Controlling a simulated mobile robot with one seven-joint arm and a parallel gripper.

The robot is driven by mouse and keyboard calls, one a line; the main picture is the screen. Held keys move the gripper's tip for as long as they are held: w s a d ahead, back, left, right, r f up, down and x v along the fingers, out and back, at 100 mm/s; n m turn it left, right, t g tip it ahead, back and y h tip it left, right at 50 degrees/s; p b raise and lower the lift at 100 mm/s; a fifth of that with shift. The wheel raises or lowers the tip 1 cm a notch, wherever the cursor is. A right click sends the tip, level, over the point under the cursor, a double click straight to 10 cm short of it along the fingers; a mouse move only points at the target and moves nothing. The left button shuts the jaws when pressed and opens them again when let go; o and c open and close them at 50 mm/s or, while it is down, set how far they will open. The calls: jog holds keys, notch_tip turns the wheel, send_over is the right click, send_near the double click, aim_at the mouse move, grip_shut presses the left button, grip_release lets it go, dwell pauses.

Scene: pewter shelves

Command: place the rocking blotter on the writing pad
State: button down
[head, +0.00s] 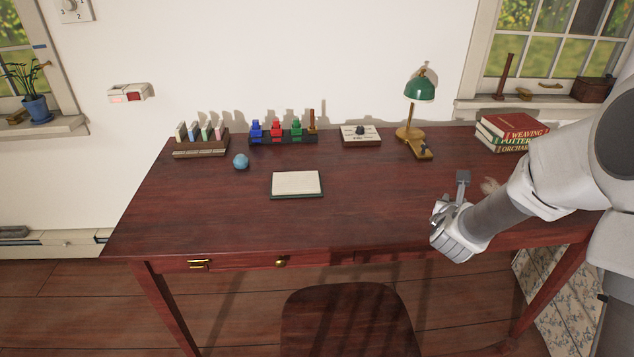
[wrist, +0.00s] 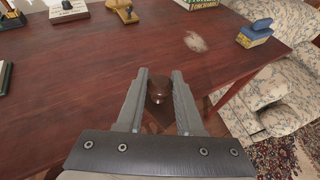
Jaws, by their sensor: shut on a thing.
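The writing pad (head: 297,184), a cream sheet on a dark green base, lies flat and bare on the desk left of my gripper. Its edge shows at the far left of the wrist view (wrist: 4,76). My gripper (head: 463,178) is over the right front part of the desk. In the wrist view, my gripper (wrist: 160,78) is shut on a dark brown, rounded thing, which appears to be the rocking blotter (wrist: 158,92). Its lower part is hard to make out. The head view does not show it clearly.
A lamp (head: 421,89), books (head: 505,132), inkwell rack (head: 283,137) and card box (head: 361,136) stand along the back of the desk. A blue ball (head: 241,161) is left of the pad. A blue-and-yellow block (wrist: 254,37) sits at the right. Desk between gripper and pad is clear.

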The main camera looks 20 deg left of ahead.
jog(key=w+a+n+g+y, duration=0.1)
jog(key=w+a+n+y, duration=0.3)
jog(key=a, duration=0.5)
jog(key=w+a+n+g+y, duration=0.1)
jog(key=w+a+n+y, duration=0.15)
jog(key=w+a, duration=0.45)
jog(key=shift+a+r+n+g+y+b, duration=0.55)
jog(key=shift+a+r+n+g+y, duration=0.95)
jog(key=shift+a, duration=2.75)
jog(key=shift+a+r+n+g+y+b, duration=0.7)
jog(key=shift+a+n+g+y, duration=1.5)
jog(key=shift+a, duration=2.05)
jog(key=n+b, duration=0.1)
jog(key=b, duration=0.3)
send_over(296, 187)
jog(key=shift+h, duration=0.35)
notch_tip(296, 187, down, 7)
jog(key=shift+r, duration=0.1)
notch_tip(296, 187, down, 4)
jog(key=shift+b, duration=0.9)
jog(key=shift+r, duration=0.1)
jog(key=c, duration=0.5)
grip_release()
jog(key=shift+c, duration=0.2)
